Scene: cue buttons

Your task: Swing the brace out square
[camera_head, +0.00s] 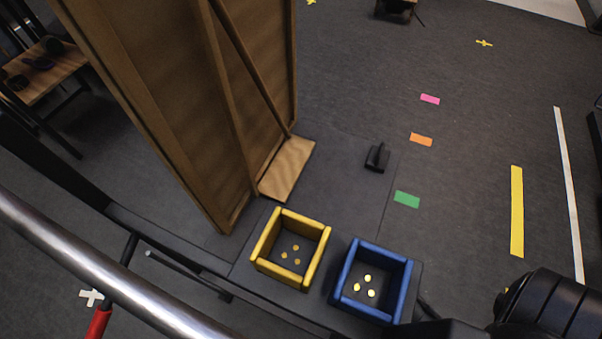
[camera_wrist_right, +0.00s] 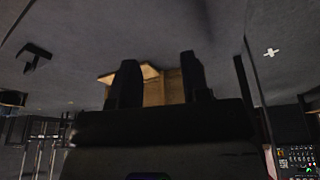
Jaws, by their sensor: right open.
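A tall wooden flat (camera_head: 150,90) stands at the upper left in the head view. Its brace shows as a slanting wooden strip (camera_head: 252,70) on the flat's back, with a pale wooden foot board (camera_head: 287,168) at its base. The brace looks angled close to the flat; its exact angle is hard to tell. In the right wrist view my right gripper (camera_wrist_right: 160,82) is open, with its two dark fingers apart. Pale wood (camera_wrist_right: 153,92) shows beyond and between the fingers, and I cannot tell whether they touch it. My left gripper is not in view.
A yellow-rimmed box (camera_head: 260,248) and a blue-rimmed box (camera_head: 408,290) hold yellow discs. A black weight-like block (camera_head: 377,158) stands on the dark base. Pink (camera_head: 430,99), orange (camera_head: 421,139) and green (camera_head: 407,199) markers lie on open floor. A metal rail (camera_head: 100,275) crosses lower left.

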